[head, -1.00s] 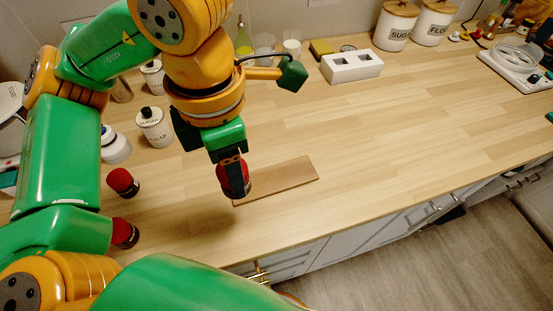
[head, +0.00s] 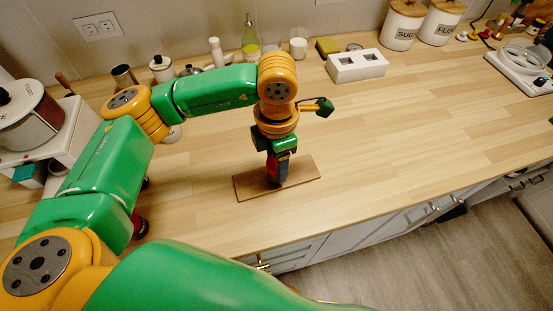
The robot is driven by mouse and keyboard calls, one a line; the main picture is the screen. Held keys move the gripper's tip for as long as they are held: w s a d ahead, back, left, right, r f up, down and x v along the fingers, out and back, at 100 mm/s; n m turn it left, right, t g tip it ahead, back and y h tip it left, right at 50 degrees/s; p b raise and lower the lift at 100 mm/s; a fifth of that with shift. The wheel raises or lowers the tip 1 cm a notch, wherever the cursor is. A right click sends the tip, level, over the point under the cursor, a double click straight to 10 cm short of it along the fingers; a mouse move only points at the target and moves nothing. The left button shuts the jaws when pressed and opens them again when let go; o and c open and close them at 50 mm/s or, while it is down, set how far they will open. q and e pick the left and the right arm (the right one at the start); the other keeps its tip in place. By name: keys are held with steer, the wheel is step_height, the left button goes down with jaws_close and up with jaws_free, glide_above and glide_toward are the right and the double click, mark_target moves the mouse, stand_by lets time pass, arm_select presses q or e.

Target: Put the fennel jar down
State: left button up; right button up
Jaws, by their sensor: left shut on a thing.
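A red-topped jar (head: 271,168) is held upright in my left gripper (head: 278,160), whose dark fingers cover much of it. I cannot read its label. The jar is at the middle of a flat brown wooden board (head: 303,171) on the counter. Its lower end looks at or very close to the board's surface; I cannot tell if it touches. My right gripper is out of view.
Another red-lidded jar (head: 139,226) is partly hidden by my left arm. A white block with square holes (head: 357,66) stands behind the board. Canisters (head: 403,25), a glass (head: 298,43) and a bottle (head: 250,40) line the back. The counter right of the board is clear.

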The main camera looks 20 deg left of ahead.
arm_select(q)
steer(key=o, duration=1.3)
steer(key=shift+f, duration=0.1)
step_height(320, 180, up, 12)
steer(key=shift+r, duration=0.2)
